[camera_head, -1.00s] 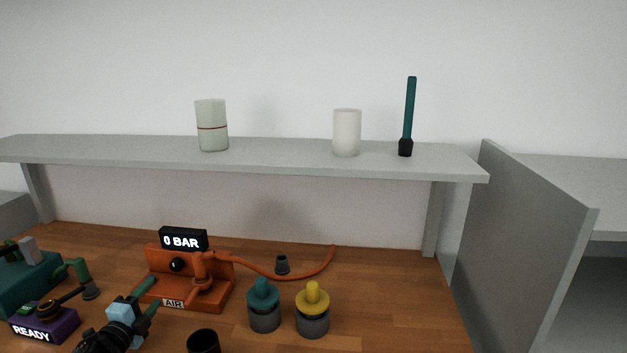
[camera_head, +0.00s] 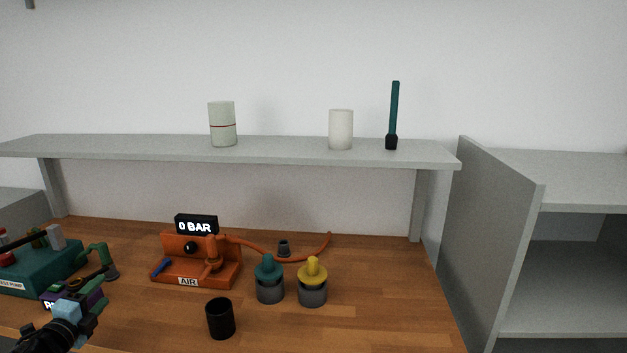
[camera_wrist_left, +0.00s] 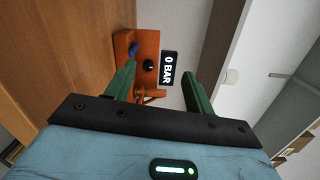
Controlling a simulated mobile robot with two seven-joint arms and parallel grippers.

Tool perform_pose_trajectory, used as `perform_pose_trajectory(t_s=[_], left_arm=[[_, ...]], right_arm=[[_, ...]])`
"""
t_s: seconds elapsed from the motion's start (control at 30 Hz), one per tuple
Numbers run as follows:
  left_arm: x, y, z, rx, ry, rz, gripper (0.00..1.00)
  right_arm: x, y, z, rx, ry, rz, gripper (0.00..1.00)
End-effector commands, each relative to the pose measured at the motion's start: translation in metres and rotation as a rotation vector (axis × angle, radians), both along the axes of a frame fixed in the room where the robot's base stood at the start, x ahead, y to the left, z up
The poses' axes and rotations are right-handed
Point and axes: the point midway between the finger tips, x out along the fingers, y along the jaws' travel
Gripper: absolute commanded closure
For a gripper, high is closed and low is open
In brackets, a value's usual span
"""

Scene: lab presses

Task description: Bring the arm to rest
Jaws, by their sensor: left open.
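My left gripper (camera_head: 90,296) is at the lower left of the head view, above the wooden bench. Its two green fingers are apart with nothing between them. In the left wrist view the fingers (camera_wrist_left: 160,88) are spread wide, and the orange air unit (camera_wrist_left: 146,48) with its "0 BAR" display lies beyond them, not touched. The gripper covers part of the purple "READY" unit (camera_head: 62,298) in the head view. My right gripper does not show in any view.
The orange air unit (camera_head: 172,271), a black cup (camera_head: 220,318), a teal-topped piece (camera_head: 269,285) and a yellow-topped piece (camera_head: 312,288) stand on the bench. A grey shelf (camera_head: 280,149) spans the back.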

Motion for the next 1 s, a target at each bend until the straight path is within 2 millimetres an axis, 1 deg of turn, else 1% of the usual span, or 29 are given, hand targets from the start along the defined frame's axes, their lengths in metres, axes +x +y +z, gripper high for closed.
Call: perform_pose_trajectory(t_s=[0.03,0.2,0.33,0.37,0.4,0.57,0.67,0.77,0.8,0.87,0.9,0.97,1.0], left_arm=[[-0.003,0.016,0.009,0.033,-0.001,0.013,0.46],[-0.015,0.061,0.037,0.128,0.001,0.049,0.46],[-0.024,0.093,0.062,0.201,0.000,0.078,0.46],[-0.027,0.093,0.058,0.199,0.010,0.076,0.46],[-0.031,0.084,0.042,0.169,0.029,0.067,0.46],[-0.051,0.067,0.002,0.085,0.093,0.057,0.46],[-0.068,0.053,-0.026,0.024,0.143,0.051,0.46],[-0.091,0.037,-0.059,-0.050,0.206,0.048,0.46],[-0.103,0.030,-0.074,-0.084,0.236,0.048,0.46],[-0.123,0.017,-0.097,-0.142,0.287,0.050,0.46],[-0.138,0.009,-0.112,-0.186,0.324,0.054,0.46],[-0.162,-0.004,-0.134,-0.249,0.380,0.062,0.46],[-0.179,-0.013,-0.148,-0.290,0.418,0.069,0.46]], right_arm=[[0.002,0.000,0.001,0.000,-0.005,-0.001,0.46],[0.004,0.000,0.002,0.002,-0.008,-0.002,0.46],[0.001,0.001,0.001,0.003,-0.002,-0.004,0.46],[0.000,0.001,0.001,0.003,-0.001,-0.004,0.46],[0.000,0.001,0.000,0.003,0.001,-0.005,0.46],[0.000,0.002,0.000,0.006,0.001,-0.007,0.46],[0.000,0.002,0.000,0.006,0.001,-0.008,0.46],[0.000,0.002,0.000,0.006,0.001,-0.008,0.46],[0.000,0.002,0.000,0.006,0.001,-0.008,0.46],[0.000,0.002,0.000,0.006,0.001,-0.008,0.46],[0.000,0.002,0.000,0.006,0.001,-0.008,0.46],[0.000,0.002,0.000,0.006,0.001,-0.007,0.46],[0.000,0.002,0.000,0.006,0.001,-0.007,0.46]])
